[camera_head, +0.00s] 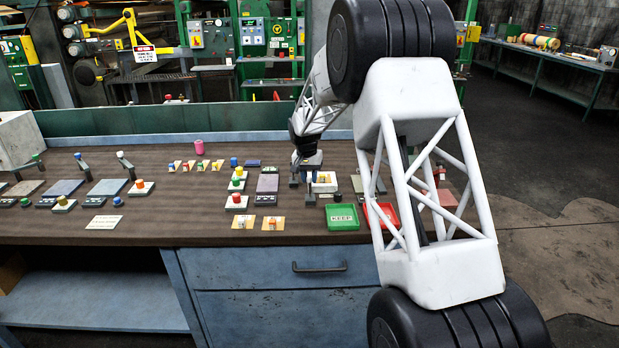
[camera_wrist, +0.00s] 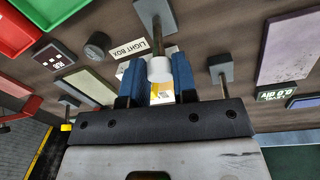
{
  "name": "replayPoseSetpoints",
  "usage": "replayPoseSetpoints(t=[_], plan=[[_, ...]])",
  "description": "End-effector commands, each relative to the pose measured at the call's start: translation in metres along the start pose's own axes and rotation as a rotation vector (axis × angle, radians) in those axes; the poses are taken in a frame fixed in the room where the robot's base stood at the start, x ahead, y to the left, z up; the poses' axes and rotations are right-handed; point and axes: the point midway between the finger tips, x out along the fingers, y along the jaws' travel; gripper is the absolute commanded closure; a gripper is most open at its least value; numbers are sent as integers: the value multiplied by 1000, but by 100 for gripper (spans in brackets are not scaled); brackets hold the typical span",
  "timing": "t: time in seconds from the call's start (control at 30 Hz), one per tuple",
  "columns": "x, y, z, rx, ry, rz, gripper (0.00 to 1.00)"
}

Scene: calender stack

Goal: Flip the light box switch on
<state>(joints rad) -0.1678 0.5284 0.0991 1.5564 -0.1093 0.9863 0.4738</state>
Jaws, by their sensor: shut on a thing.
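The light box switch is a thin rod on a grey base plate (camera_wrist: 152,12), with a white cylindrical knob (camera_wrist: 159,69). The "LIGHT BOX" label (camera_wrist: 130,48) lies beside the rod in the wrist view. My gripper (camera_wrist: 158,84) has its two blue fingers closed around the white knob. In the head view my gripper (camera_head: 310,184) is low over the bench, next to the small white light box (camera_head: 326,176) with a yellow patch. Part of the light box shows behind the fingers in the wrist view. The switch is mostly hidden by my gripper in the head view.
A green "KEEP" tray (camera_head: 342,226) and a red tray (camera_head: 389,223) sit at the bench's front edge, right of my gripper. A dark knob (camera_wrist: 96,45) and a "0.0 div" display (camera_wrist: 276,95) lie close by.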

Motion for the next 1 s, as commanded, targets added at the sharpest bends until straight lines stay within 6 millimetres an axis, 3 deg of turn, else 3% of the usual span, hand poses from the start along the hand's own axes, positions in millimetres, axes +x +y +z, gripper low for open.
replayPoseSetpoints(t=[1.0], plan=[[-3, 8, 31, 37, 393, -99, 100]])
